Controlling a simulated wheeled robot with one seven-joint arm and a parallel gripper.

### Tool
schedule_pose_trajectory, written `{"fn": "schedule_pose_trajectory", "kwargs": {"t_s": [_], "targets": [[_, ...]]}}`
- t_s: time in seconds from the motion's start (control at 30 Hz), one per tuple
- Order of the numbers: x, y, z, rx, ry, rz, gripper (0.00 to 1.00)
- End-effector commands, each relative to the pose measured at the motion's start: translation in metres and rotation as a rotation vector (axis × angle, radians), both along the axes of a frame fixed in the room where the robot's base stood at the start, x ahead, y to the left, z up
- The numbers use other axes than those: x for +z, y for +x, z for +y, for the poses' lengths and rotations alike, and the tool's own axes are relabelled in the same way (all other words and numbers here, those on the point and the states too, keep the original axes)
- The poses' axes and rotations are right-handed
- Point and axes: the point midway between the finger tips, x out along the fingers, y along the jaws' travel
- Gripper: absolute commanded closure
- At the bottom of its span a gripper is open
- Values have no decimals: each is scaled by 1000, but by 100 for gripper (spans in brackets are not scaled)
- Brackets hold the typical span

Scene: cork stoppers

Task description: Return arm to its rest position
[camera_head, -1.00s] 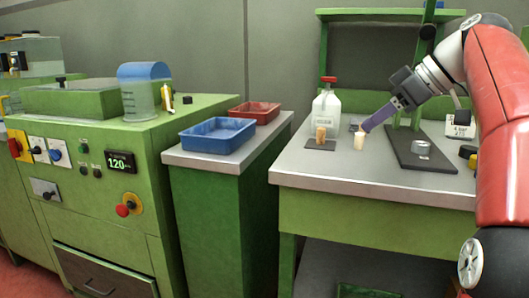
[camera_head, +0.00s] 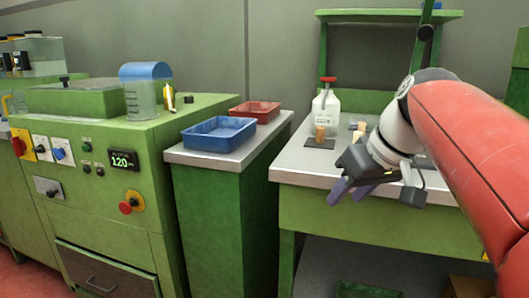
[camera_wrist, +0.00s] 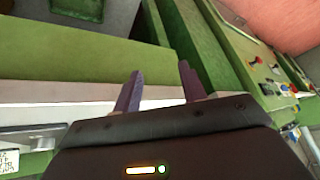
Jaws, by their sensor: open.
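My gripper (camera_head: 350,191) is in front of the bench's front edge in the head view, with its two purple fingers pointing down and to the left. The fingers stand apart with nothing between them. In the wrist view the open fingers (camera_wrist: 160,88) also show empty, over the pale bench edge. A cork stopper (camera_head: 320,134) stands on a dark square pad (camera_head: 318,143) on the bench. Another light stopper (camera_head: 358,128) is just behind my wrist, partly hidden.
A white bottle with a red cap (camera_head: 326,105) stands on the bench (camera_head: 295,160). A blue tray (camera_head: 218,134) and a red tray (camera_head: 255,111) rest on the green cabinet to the left. A green machine (camera_head: 100,180) is further left. A gap separates cabinet and bench.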

Motion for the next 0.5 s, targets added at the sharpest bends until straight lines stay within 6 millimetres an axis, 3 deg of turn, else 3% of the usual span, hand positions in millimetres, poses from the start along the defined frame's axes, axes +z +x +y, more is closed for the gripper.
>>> {"fn": "schedule_pose_trajectory", "kwargs": {"t_s": [0.03, 0.3, 0.5], "targets": [[-19, -21, 6, -47, -17, 14, 58], [-130, -110, 3, -291, -90, 28, 58], [-184, -145, -2, -364, -105, 10, 58]]}}
